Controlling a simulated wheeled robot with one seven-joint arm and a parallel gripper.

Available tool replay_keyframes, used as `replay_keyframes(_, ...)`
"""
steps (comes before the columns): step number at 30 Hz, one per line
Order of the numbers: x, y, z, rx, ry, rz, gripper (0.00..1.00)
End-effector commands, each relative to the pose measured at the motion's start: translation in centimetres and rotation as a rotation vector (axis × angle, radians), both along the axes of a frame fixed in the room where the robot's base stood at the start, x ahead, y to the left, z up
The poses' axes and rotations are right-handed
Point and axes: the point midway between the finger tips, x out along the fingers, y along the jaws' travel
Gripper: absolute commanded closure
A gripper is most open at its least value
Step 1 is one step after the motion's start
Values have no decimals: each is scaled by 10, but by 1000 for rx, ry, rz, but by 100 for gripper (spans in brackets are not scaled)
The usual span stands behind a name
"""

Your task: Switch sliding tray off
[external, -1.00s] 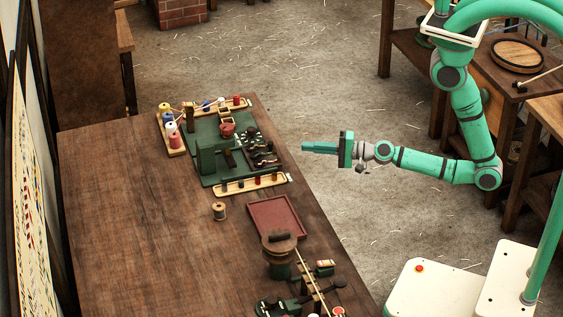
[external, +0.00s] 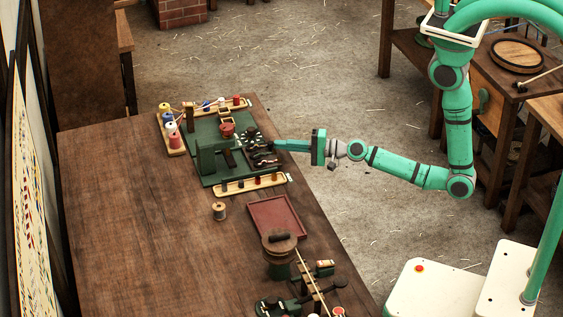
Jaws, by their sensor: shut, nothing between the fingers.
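A green board (external: 208,174) lies on the far part of the wooden table, with a dark panel (external: 252,136) of small dark metal pieces at its right side. A flat red tray (external: 272,218) lies on the table nearer to the camera. I cannot tell which part is the sliding tray or its switch; the pieces on the panel are too small to read. My gripper (external: 277,145) is shut and empty, level, pointing left. Its tips are at the right edge of the dark panel in the picture; I cannot tell whether they touch it.
A green upright block (external: 206,156) and a red pot (external: 227,130) stand on the board. Light wooden racks (external: 250,185) with spools edge it. A single spool (external: 219,211) and a lidded drum (external: 279,255) stand nearer. The table's left half is clear.

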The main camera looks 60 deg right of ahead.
Motion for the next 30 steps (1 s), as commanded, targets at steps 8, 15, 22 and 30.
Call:
replay_keyframes(8, 9, 8, 0, 2, 0, -1, 100)
replay_keyframes(15, 23, 22, 0, 1, 0, -1, 100)
replay_keyframes(22, 24, 24, 0, 0, 1, 0, 100)
replay_keyframes(30, 18, 22, -1, 2, 2, 0, 100)
